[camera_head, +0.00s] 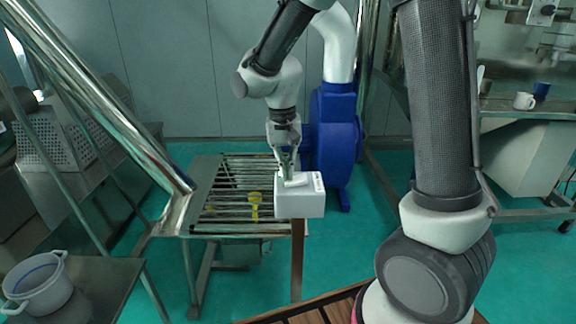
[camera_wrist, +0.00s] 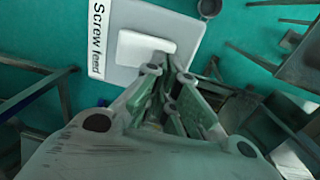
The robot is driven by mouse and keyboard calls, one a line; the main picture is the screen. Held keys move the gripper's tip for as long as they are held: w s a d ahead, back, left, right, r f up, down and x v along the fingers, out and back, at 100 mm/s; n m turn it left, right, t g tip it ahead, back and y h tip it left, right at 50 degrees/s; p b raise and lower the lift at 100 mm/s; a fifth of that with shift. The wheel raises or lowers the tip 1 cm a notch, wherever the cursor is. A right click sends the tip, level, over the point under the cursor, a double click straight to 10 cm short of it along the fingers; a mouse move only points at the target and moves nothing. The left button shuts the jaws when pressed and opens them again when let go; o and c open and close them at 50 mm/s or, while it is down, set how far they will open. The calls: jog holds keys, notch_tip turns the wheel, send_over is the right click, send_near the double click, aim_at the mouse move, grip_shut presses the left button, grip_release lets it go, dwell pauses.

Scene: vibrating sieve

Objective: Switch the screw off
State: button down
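The screw switch is a pale grey box (camera_head: 300,205) on top of a brown post, with a raised white rocker plate (camera_head: 297,180) on its upper face. In the wrist view the box (camera_wrist: 118,72) carries a white label (camera_wrist: 97,38) reading "Screw feed", and the white rocker (camera_wrist: 142,47) lies just beyond my fingertips. My gripper (camera_head: 286,174) points down at the rocker's left part in the head view. Its fingers (camera_wrist: 166,68) come together at the tips and hold nothing. The fingertips cover one end of the rocker; I cannot tell whether they touch it or which way it is tipped.
A slatted metal grate (camera_head: 235,185) with a yellow item (camera_head: 254,205) stands left of the box. A blue machine (camera_head: 336,135) stands behind it. A white pot (camera_head: 40,285) sits at lower left, and a mug (camera_head: 524,101) on the right bench.

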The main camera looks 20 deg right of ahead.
jog(key=shift+d, duration=0.1)
jog(key=shift+s+d+r, duration=0.25)
jog(key=shift+d+r, duration=0.1)
jog(key=shift+d, duration=0.25)
jog(key=shift+w+r, duration=0.1)
jog(key=shift+r, duration=0.2)
notch_tip(320, 180, up, 13)
jog(key=a, duration=0.2)
jog(key=shift+w+a, duration=0.35)
